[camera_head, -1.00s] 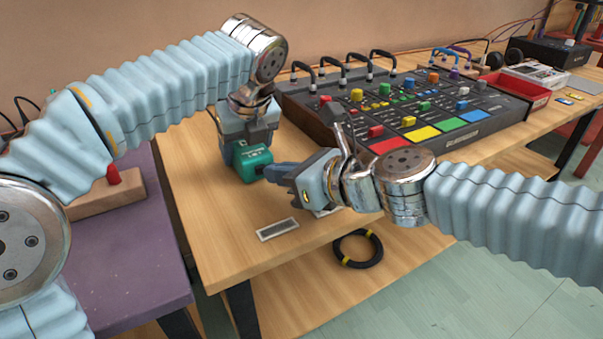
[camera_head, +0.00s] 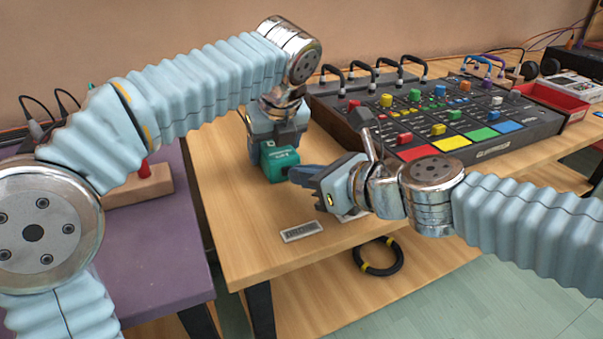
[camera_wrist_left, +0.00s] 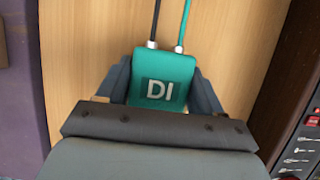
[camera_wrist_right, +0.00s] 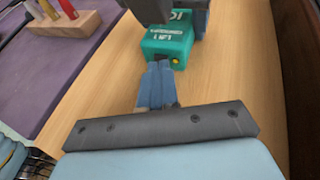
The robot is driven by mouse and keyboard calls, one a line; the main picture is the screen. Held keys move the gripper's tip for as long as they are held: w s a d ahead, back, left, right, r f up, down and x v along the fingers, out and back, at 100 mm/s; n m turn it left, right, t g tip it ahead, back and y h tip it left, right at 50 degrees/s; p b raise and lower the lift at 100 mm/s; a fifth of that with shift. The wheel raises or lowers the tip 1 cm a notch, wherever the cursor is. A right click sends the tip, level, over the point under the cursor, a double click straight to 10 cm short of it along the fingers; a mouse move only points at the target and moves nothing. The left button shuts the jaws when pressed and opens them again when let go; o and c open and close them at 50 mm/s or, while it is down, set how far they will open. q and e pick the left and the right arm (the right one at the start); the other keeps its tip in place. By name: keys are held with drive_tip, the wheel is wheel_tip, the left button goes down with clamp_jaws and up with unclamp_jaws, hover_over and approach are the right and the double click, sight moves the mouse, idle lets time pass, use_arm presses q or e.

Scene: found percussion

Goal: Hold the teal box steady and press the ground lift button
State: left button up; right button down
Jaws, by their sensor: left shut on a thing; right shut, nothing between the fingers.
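The teal box (camera_head: 279,166) stands on the wooden table, below my left gripper (camera_head: 276,150). In the left wrist view the teal box (camera_wrist_left: 160,82) carries the letters DI, and my left gripper's fingers are shut on its two sides. A black and a teal cable run from its far end. In the right wrist view its near face (camera_wrist_right: 166,50) shows white lettering and a small yellow button (camera_wrist_right: 175,61). My right gripper (camera_wrist_right: 157,72) is shut and empty, its fingertips at this face close to the button. I cannot tell whether they touch it.
A mixing console (camera_head: 440,115) with coloured knobs and pads stands to the right on the table. A red tray (camera_head: 548,103) lies beyond it. A small label plate (camera_head: 301,231) is near the table's front edge. A purple table (camera_head: 160,245) with a wooden block stands at left.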

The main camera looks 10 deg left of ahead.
drive_tip(key=shift+v, duration=3.5)
use_arm(q)
drive_tip(key=o, duration=1.3)
